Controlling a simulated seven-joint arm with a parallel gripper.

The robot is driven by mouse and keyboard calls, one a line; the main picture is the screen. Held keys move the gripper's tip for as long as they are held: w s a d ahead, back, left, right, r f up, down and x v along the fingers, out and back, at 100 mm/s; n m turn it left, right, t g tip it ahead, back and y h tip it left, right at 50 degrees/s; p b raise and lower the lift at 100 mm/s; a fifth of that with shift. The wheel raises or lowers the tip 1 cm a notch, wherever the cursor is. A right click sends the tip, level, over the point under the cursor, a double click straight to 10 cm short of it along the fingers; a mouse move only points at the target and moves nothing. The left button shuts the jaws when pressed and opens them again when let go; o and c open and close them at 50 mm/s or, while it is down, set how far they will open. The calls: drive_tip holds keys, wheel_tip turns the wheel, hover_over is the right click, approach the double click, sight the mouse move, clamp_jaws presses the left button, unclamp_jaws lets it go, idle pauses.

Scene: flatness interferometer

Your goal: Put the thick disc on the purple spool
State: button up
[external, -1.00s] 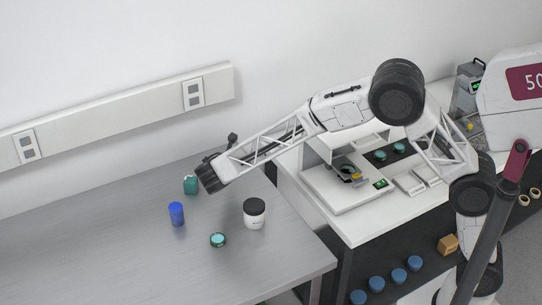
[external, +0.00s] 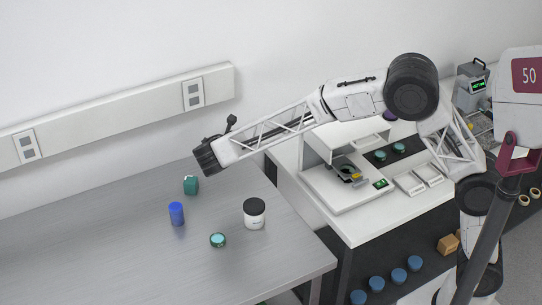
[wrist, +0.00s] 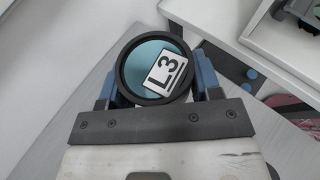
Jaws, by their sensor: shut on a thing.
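My gripper (external: 206,158) is high over the back of the grey table in the external view. In the wrist view its two blue fingers (wrist: 156,82) are shut on the sides of a round disc (wrist: 138,68) with a black rim, a teal face and a white "L3" label. The disc's thickness cannot be judged from here, and it does not show in the external view. A small purple thing (external: 389,115), perhaps the purple spool, shows partly behind my arm at the back of the white bench, far right of my gripper.
On the white bench are a boxy instrument (external: 330,187) and a dark mat with two teal discs (external: 380,156).

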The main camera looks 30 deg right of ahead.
wheel_tip(320, 180, up, 4)
drive_tip(key=shift+r, duration=0.1)
drive_tip(key=w+d+m+g+h, duration=0.2)
drive_tip(key=w+d+m+g, duration=0.1)
drive_tip(key=d, duration=2)
drive_tip(key=w+d+m+g+h, duration=0.2)
drive_tip(key=w+d+m+g, duration=0.15)
drive_tip(key=d, duration=1.85)
drive_tip(key=s+d+m+g, duration=0.2)
drive_tip(key=s+d, duration=0.2)
drive_tip(key=d, duration=0.5)
drive_tip(key=s+d+m+g, duration=0.1)
drive_tip(key=s+d+g, duration=0.15)
drive_tip(key=d, duration=0.75)
drive_tip(key=s+d+m+g, duration=0.15)
drive_tip(key=s+d, duration=0.25)
drive_tip(key=d, duration=0.5)
wheel_tip(320, 180, down, 11)
drive_tip(key=shift+s+d, duration=0.2)
drive_tip(key=shift+d, duration=0.15)
drive_tip(key=shift+t, duration=0.25)
drive_tip(key=w+d, duration=0.1)
drive_tip(key=w, duration=0.4)
drive_tip(key=w+d+f, duration=0.1)
drive_tip(key=w+d, duration=0.1)
drive_tip(key=w, duration=0.3)
drive_tip(key=w+d, duration=0.2)
drive_tip(key=w, duration=0.3)
drive_tip(key=shift+d+f, duration=0.25)
drive_tip(key=shift+f, duration=0.05)
